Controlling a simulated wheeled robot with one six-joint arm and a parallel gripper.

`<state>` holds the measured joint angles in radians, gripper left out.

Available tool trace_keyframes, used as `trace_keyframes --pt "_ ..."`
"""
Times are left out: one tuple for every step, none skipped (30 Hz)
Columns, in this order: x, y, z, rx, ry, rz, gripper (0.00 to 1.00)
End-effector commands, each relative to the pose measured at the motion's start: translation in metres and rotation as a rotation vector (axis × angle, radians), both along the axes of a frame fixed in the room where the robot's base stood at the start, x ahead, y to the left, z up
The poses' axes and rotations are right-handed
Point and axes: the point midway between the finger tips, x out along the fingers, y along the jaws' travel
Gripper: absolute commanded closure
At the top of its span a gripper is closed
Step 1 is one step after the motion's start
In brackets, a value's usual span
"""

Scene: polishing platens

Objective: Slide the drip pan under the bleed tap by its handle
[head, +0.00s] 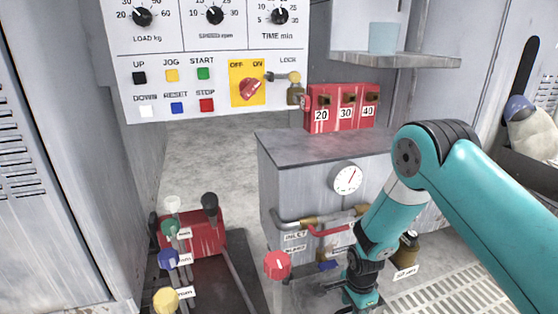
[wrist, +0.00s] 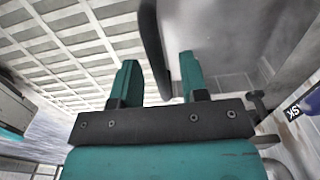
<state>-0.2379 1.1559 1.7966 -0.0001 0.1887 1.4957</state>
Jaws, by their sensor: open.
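My gripper (wrist: 160,76) is open, its two teal fingers apart with nothing clasped. In the wrist view a dark curved bar (wrist: 152,45), which looks like a handle, runs into the gap between the fingers. A smooth grey surface (wrist: 235,35) beside it may be the drip pan; I cannot tell for sure. In the head view my wrist hangs low at the front of the grey cabinet and hides much there. A grey flat piece (head: 312,291), possibly the pan, shows left of it. Pipes labelled INLET and BLEED (head: 295,249) sit above, with a small blue part (head: 328,266).
The grey cabinet (head: 272,185) carries a round gauge (head: 347,178). A red-knobbed post (head: 278,265) stands close left of my wrist. A red pump block (head: 195,232) with levers is further left. A floor grating (head: 455,298) lies right, with a brown bottle (head: 408,247) nearby.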

Motion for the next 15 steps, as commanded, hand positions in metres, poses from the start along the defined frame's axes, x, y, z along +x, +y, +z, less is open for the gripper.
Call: trace_keyframes --pt "0.0001 0.0000 -0.0003 0.000 0.000 0.000 0.60" --pt "0.0001 0.0000 -0.0002 0.000 0.000 0.000 0.60" --pt "0.0001 0.0000 0.0000 0.000 0.000 0.000 0.60" --pt "0.0001 0.0000 0.0001 0.000 0.000 0.000 0.60" --pt "0.0001 0.0000 0.0001 0.000 0.000 0.000 0.60" --pt "0.0001 0.0000 0.0001 0.000 0.000 0.000 0.62" --pt "0.0001 0.0000 0.0002 0.000 0.000 0.000 0.69" --pt "0.0000 0.0000 0.0002 0.000 0.000 0.000 0.76" --pt "0.0000 0.0000 0.0002 0.000 0.000 0.000 0.85" --pt "0.0000 0.0001 0.0002 0.000 0.000 0.000 0.92" --pt "0.0000 0.0000 0.0002 0.000 0.000 0.000 0.99" --pt "0.0000 0.0000 0.0002 0.000 0.000 0.000 1.00" --pt "0.0000 0.0000 0.0002 0.000 0.000 0.000 1.00" --pt "0.0007 0.0002 0.0008 0.001 -0.002 0.000 1.00" --pt "0.0008 0.0002 0.0008 0.001 -0.002 0.000 1.00"
